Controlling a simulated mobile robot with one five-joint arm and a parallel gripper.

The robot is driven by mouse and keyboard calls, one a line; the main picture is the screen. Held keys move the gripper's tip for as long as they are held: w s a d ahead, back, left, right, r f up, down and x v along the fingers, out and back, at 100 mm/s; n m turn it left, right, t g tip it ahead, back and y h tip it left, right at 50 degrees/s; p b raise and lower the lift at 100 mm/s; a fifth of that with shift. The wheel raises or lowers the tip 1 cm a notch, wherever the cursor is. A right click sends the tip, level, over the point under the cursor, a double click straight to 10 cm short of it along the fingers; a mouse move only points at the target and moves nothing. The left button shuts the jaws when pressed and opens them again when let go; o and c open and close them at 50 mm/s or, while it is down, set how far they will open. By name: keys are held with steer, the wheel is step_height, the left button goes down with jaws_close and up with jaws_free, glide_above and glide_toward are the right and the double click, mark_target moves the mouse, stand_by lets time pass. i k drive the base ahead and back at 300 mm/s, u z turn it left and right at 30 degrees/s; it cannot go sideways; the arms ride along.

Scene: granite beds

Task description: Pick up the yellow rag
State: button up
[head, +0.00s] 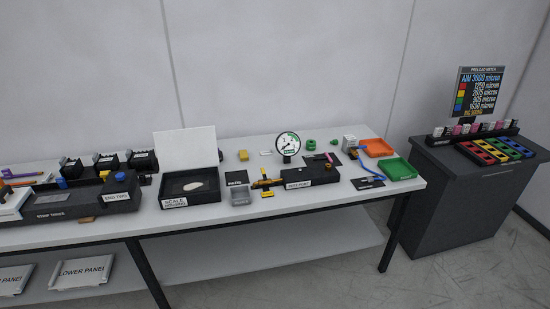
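Several small yellow things lie on the long white workbench (330,195) in the head view. One is a small yellow piece (243,155) towards the back. Another is a low yellow item (264,183) near the middle, beside the black block labelled with white (300,184). I cannot tell at this size whether any of them is a rag. My gripper is not in view.
An open black scale box (190,215) stands left of the yellow things. Orange (377,147) and green (397,168) trays sit at the right end.

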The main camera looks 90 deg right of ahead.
mark_target(243, 156)
steer(key=k, duration=0.75)
steer(key=z, duration=1.3)
steer(key=i, duration=2)
steer(key=u, duration=0.05)
